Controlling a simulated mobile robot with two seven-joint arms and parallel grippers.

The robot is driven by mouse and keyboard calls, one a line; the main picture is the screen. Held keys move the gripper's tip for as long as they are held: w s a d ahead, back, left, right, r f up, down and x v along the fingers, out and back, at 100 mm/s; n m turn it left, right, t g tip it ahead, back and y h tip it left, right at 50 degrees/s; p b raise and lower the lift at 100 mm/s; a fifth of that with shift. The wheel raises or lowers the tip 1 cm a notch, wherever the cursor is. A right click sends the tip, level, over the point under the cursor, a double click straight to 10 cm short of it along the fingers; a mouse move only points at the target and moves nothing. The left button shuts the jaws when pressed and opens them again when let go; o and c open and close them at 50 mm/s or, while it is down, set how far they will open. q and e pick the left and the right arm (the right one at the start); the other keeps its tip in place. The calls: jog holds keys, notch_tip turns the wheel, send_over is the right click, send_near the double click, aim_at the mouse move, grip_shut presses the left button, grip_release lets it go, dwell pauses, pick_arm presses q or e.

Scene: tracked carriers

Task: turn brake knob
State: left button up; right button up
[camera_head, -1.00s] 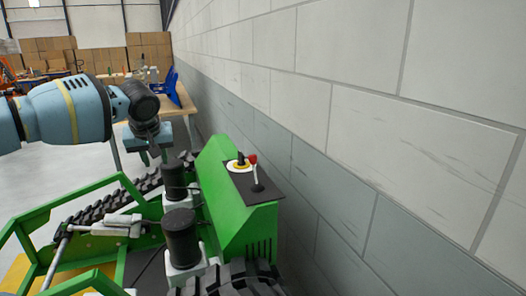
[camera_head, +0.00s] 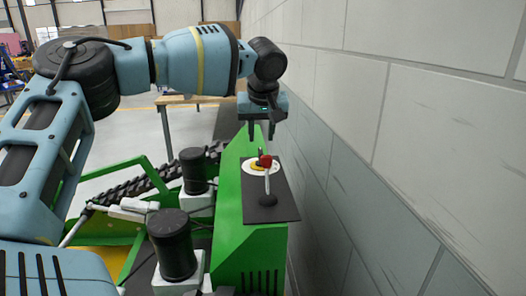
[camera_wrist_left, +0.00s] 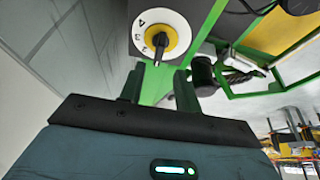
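The brake knob (camera_head: 259,152) is a black handle on a yellow centre in a round white dial (camera_head: 249,171), on the dark top panel of the green carrier. The red lever head partly covers it in the head view. In the left wrist view the knob (camera_wrist_left: 158,40) shows clearly, with dark marks on the dial. My left gripper (camera_head: 261,136) points down just above and beyond the knob. Its two fingers are apart with nothing between them; in the left wrist view the gripper (camera_wrist_left: 159,72) is just below the dial. My right gripper is not in view.
A red-headed lever (camera_head: 265,161) stands on the panel (camera_head: 280,208) close to the knob. The block wall (camera_head: 400,160) runs close along the right side. Black cylinders (camera_head: 173,243) stand on the carrier's left. A wooden table (camera_head: 190,99) is behind.

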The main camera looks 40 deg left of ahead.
aim_at(261, 151)
pick_arm(q)
jog(key=x, duration=0.7)
jog(key=shift+w+f, duration=0.1)
jog(key=shift+w, duration=0.05)
grip_shut()
